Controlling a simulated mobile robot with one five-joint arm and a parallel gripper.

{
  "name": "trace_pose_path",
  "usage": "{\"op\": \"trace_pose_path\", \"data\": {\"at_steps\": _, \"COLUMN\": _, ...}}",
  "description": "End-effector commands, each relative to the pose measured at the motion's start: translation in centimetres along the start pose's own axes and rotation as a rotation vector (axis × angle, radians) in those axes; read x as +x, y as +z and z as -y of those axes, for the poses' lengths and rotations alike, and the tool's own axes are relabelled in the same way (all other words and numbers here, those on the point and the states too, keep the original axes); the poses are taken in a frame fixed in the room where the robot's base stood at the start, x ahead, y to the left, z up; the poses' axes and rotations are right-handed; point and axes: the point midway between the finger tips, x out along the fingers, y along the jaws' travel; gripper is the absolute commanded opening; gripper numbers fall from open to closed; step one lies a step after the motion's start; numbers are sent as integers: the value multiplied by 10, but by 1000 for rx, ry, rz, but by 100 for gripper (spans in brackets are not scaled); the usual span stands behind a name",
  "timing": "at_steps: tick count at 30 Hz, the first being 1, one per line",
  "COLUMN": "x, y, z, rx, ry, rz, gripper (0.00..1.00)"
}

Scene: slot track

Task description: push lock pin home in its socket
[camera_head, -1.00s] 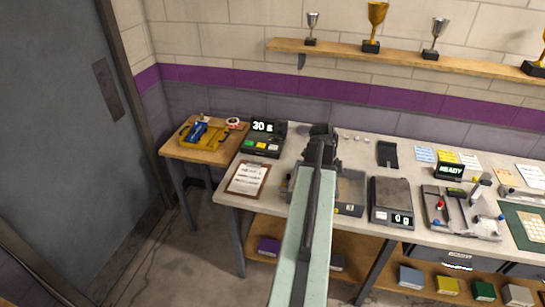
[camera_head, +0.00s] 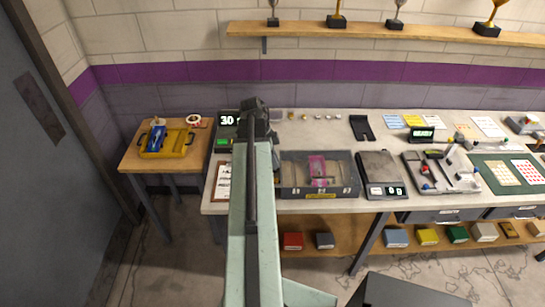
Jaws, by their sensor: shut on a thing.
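The slot track fixture (camera_head: 462,183), a pale plate with dark slots, sits on the bench at the right. A red knob (camera_head: 425,186), blue knobs and a small upright post (camera_head: 450,150) show on it. I cannot make out which part is the lock pin or its socket. My pale green arm reaches up the picture left of centre. Its dark end, with my gripper (camera_head: 257,108), is over the bench's left part, well left of the fixture. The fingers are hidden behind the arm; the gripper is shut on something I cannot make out.
A grey divided bin (camera_head: 290,189) holding a pink piece (camera_head: 318,168) and a scale (camera_head: 378,168) stand between my arm and the fixture. A lit display (camera_head: 422,134) is behind the fixture. A side table (camera_head: 135,160) with a yellow tray (camera_head: 178,143) stands at the left.

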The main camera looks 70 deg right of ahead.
Motion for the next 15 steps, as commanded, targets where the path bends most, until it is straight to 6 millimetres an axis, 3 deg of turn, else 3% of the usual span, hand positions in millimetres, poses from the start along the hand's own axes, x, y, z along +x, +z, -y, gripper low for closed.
{"op": "trace_pose_path", "data": {"at_steps": 1, "x": -12, "y": -4, "z": 0, "rx": 0, "ry": 0, "rz": 0, "gripper": 0}}
{"op": "trace_pose_path", "data": {"at_steps": 3, "x": -17, "y": -6, "z": 0, "rx": 1, "ry": 1, "rz": 0, "gripper": 0}}
{"op": "trace_pose_path", "data": {"at_steps": 15, "x": -5, "y": -2, "z": 0, "rx": 1, "ry": 0, "rz": 0, "gripper": 0}}
